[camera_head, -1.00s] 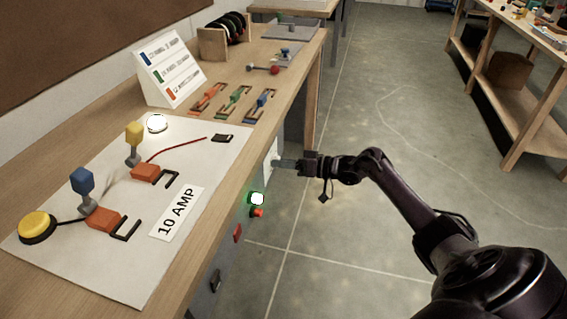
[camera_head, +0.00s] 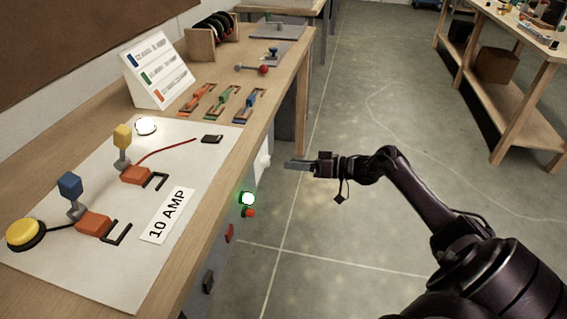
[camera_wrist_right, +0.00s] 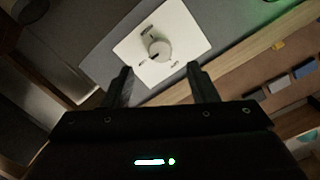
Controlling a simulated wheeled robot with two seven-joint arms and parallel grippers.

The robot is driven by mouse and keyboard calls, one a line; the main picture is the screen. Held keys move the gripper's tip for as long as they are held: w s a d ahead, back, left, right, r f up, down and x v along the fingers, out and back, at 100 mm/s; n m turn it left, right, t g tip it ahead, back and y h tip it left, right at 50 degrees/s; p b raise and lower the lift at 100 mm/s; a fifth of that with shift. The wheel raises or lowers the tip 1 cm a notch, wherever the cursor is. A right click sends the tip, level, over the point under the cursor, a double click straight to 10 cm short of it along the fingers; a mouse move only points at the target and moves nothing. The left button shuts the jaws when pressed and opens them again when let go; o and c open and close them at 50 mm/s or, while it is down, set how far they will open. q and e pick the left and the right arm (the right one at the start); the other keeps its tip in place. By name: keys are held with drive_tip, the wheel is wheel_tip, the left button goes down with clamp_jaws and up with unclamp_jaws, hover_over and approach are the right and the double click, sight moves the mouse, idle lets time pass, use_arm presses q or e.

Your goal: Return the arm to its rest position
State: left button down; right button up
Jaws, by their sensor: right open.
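My right gripper (camera_head: 297,164) is open and empty in the head view, in the air off the front side of the workbench. In the right wrist view its two fingers (camera_wrist_right: 160,85) stand apart with nothing between them. My left gripper is in no view.
The workbench (camera_head: 85,112) carries a white board (camera_head: 115,270) with a yellow button, switches and a "10 AMP" label. A green lamp (camera_head: 247,199) glows on its front side, above a red button. Open floor (camera_head: 370,250) lies right of the bench. A shelf table (camera_head: 510,100) stands at upper right.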

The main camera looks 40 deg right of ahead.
drive_tip(key=shift+s+d, duration=0.3)
drive_tip(key=shift+s, duration=0.1)
